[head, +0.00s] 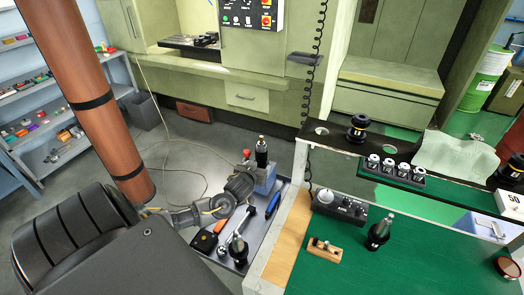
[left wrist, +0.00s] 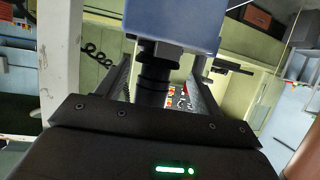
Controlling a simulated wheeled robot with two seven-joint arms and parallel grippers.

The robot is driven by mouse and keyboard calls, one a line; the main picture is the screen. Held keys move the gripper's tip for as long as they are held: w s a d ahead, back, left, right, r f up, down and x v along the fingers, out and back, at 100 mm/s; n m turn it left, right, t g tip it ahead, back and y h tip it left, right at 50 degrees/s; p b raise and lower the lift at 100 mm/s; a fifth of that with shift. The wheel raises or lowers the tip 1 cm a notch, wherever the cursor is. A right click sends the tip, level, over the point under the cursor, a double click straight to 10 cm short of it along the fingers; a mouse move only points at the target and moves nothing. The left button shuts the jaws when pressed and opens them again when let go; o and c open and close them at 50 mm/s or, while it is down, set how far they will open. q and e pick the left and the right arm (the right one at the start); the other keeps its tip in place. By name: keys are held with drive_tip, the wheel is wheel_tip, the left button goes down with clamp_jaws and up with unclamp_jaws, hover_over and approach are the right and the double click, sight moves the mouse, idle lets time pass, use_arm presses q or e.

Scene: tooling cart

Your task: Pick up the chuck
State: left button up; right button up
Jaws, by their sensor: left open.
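A black chuck (head: 262,152) with a light metal tip stands upright in a blue block (head: 267,183) on the tooling cart. My left gripper (head: 251,172) is beside the chuck and block in the head view. In the left wrist view the open fingers (left wrist: 160,70) lie on either side of a dark ribbed cylinder (left wrist: 154,82), which looks like the chuck, with the blue block (left wrist: 172,18) at the top. I cannot tell whether a finger touches it. My right gripper is not in view.
The cart tray (head: 262,222) also holds another black holder (head: 238,248), a blue-handled tool (head: 273,205) and an orange-black item (head: 204,241). A pale post stands between.

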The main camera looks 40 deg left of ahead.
sight(259, 164)
use_arm(q)
drive_tip(key=shift+w, duration=0.1)
drive_tip(key=shift+w+a+r+p, duration=0.15)
drive_tip(key=shift+w+p, duration=0.1)
drive_tip(key=shift+p, duration=0.15)
drive_tip(key=p+x, duration=0.1)
drive_tip(key=x, duration=0.2)
drive_tip(key=shift+w, duration=0.2)
drive_tip(key=shift+w+a+f+p, duration=0.15)
drive_tip(key=shift+w+f+p, duration=0.2)
drive_tip(key=shift+w, duration=0.2)
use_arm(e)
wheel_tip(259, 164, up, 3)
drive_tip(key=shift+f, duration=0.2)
use_arm(q)
drive_tip(key=shift+r, duration=0.1)
drive_tip(key=c, duration=1.1)
drive_tip(key=shift+a+r, duration=0.1)
drive_tip(key=shift+r, duration=0.05)
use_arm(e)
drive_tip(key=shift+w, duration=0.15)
